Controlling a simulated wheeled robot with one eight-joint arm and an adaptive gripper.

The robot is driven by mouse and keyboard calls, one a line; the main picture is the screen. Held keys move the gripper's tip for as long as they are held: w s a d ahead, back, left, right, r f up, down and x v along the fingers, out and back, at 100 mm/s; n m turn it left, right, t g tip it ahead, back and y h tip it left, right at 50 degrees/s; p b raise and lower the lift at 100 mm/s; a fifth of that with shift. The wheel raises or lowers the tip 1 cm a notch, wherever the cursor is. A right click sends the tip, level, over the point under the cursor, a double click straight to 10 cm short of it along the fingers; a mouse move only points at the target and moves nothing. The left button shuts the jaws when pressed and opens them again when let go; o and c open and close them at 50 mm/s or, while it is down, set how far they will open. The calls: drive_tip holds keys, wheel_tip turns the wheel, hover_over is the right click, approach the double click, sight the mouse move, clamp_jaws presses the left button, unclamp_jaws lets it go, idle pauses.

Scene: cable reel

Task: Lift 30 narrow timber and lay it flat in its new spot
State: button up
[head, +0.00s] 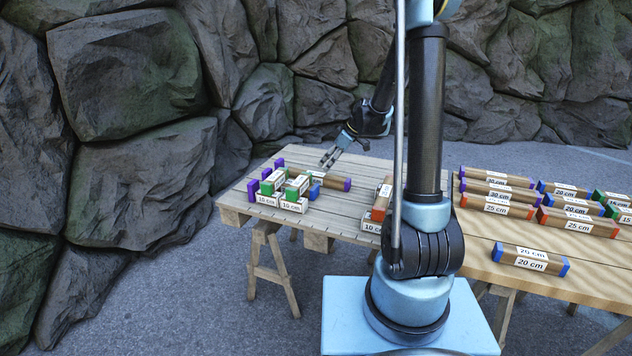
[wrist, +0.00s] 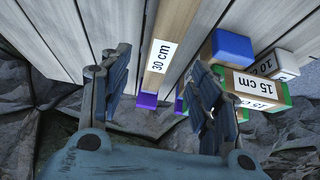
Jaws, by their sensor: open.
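A narrow wooden timber labelled 30 cm (wrist: 163,58), with a purple end, lies flat on the plank table in the wrist view. Its purple end (wrist: 147,100) shows between the fingers of my gripper (wrist: 158,95). The fingers are spread and hold nothing, with a gap on both sides of the timber. In the head view my gripper (head: 328,158) is over the left table, just above a purple-ended timber (head: 335,182) that looks like the same one. Its left part is hidden behind the stacked blocks.
Short blocks labelled 10 cm (head: 267,199) and 15 cm (wrist: 262,84) crowd beside the timber. A blue-ended piece (wrist: 232,46) is close to the right finger. The right table holds rows of timbers, including purple-ended ones (head: 497,181). The plank table's far part (head: 350,163) is bare.

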sight(316, 173)
drive_tip(key=x, duration=0.4)
drive_tip(key=shift+a+f, duration=0.15)
drive_tip(key=shift+a+x, duration=0.25)
drive_tip(key=shift+x, duration=1.7)
drive_tip(key=shift+w+a+f, duration=0.15)
drive_tip(key=shift+a+f, duration=0.2)
drive_tip(key=shift+f, duration=0.15)
drive_tip(key=shift+c, duration=0.6)
drive_tip(key=c, duration=1.2)
